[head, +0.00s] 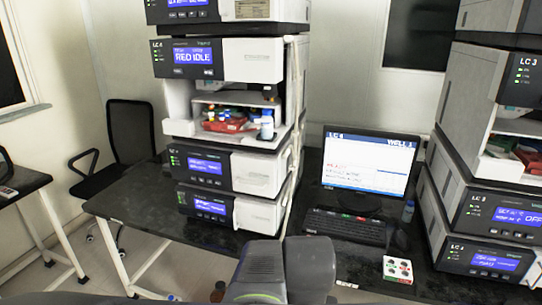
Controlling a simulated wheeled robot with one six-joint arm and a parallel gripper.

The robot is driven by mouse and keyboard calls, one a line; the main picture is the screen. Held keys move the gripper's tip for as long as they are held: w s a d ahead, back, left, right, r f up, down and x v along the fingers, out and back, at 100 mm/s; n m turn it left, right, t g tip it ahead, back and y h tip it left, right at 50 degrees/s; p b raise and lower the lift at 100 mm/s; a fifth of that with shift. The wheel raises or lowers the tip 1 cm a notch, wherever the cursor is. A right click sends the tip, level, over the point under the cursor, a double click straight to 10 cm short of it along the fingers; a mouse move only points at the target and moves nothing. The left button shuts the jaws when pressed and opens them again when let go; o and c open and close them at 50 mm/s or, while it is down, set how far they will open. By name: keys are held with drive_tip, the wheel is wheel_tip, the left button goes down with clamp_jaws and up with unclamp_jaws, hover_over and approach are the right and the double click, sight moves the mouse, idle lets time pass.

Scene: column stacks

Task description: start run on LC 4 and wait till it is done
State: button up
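A column stack of white and dark modules (262,62) stands left of centre on a black bench. Its upper module has a blue display (193,57) that reads RED IDLE. A monitor (366,165) right of the stack shows a run screen with a header like LC 4 or LC 6 and "WELL 1". A black keyboard (346,226) lies before it. My gripper's fingers are not in view; part of my grey arm shows at the bottom centre.
A second stack (455,90), marked LC 3, stands at the right with an open bay. A black chair (130,135) stands at the left.

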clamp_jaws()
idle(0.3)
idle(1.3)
